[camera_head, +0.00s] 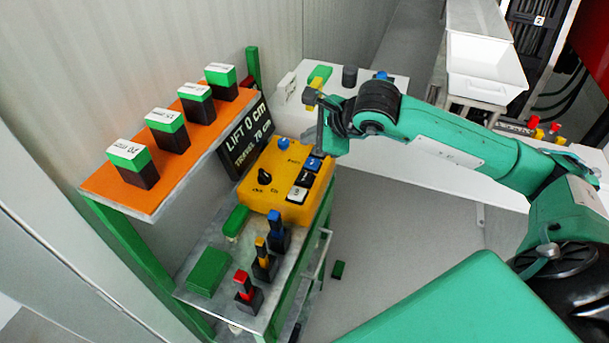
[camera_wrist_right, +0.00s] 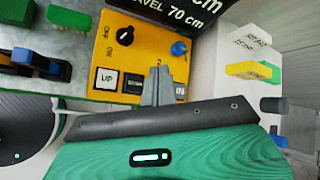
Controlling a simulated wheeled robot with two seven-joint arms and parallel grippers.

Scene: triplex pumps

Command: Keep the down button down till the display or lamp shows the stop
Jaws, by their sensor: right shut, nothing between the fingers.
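The yellow control box (camera_head: 262,199) stands on a grey shelf, with a row of buttons along one side. In the right wrist view, a white button marked UP (camera_wrist_right: 105,79) and a dark button (camera_wrist_right: 133,83) show. Past them, a label ending in N (camera_wrist_right: 181,91) is partly hidden by my fingers. My right gripper (camera_wrist_right: 163,78) is shut and empty, its tips over that end of the row (camera_head: 318,151). I cannot tell whether they touch a button. The black display (camera_head: 246,138) reads LIFT 0 cm, TRAVEL 70 cm. My left gripper is out of view.
The box also has a black knob (camera_head: 264,176) and a blue round part (camera_head: 283,143). An orange shelf (camera_head: 150,196) with several green-topped blocks is at left. Red, yellow and blue-topped pieces stand before the box. A white tray (camera_head: 484,68) is at back right.

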